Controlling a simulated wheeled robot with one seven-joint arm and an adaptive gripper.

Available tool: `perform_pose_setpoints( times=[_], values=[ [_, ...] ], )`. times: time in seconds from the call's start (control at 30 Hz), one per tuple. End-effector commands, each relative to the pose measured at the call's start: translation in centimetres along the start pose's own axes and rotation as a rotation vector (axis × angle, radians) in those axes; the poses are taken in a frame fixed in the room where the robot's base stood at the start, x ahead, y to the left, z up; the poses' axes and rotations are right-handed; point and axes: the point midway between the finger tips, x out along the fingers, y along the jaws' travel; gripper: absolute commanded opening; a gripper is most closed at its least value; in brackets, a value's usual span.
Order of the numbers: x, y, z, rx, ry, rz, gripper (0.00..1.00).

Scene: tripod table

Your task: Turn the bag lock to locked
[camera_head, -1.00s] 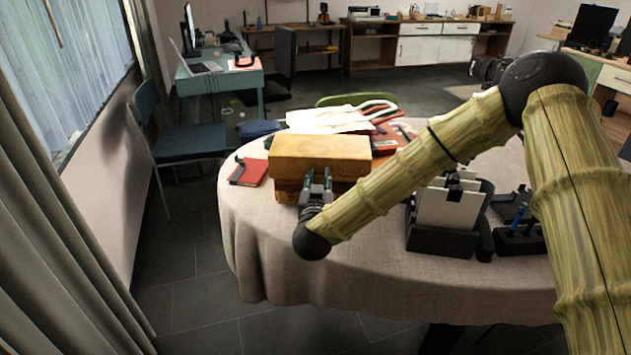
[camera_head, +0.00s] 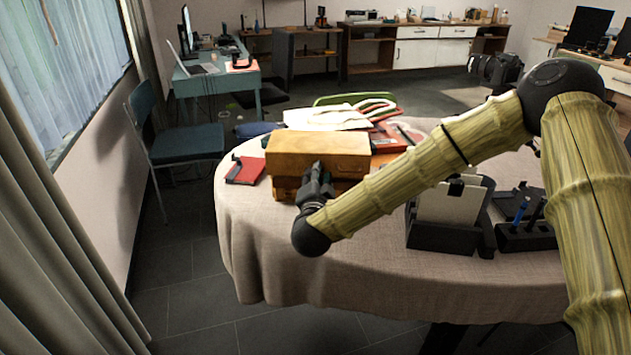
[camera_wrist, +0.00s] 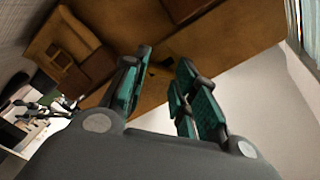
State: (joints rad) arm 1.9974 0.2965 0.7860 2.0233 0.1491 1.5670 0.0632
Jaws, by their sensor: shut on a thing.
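The brown bag (camera_head: 320,149) stands on the table like a box, its front facing me; its brown surface fills the top of the wrist view (camera_wrist: 225,40). My gripper (camera_head: 318,175) is at the bag's front, a little left of its middle, turned at a slant. In the wrist view my two green-padded fingers (camera_wrist: 162,64) point at the bag's face with a narrow gap between their tips. The gripper is shut on the bag lock, which is mostly hidden between the fingers. I cannot make out the lock's angle.
The round table (camera_head: 265,250) has a beige cloth. A red notebook (camera_head: 245,170) lies left of the bag. A paper holder (camera_head: 447,205) and a pen holder (camera_head: 527,233) stand right. White cloth-like items (camera_head: 335,115) and a green-rimmed thing (camera_head: 355,98) are behind.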

Motion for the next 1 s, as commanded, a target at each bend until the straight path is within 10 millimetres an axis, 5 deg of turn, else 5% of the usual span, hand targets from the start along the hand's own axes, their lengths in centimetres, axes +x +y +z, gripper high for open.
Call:
perform_pose_setpoints(
  times=[0.5,1.0],
  values=[
    [0.02,0.33,0.14,0.461,0.000,-0.001,0.04],
    [0.01,0.23,0.08,0.677,0.000,-0.001,0.04]
  ],
)
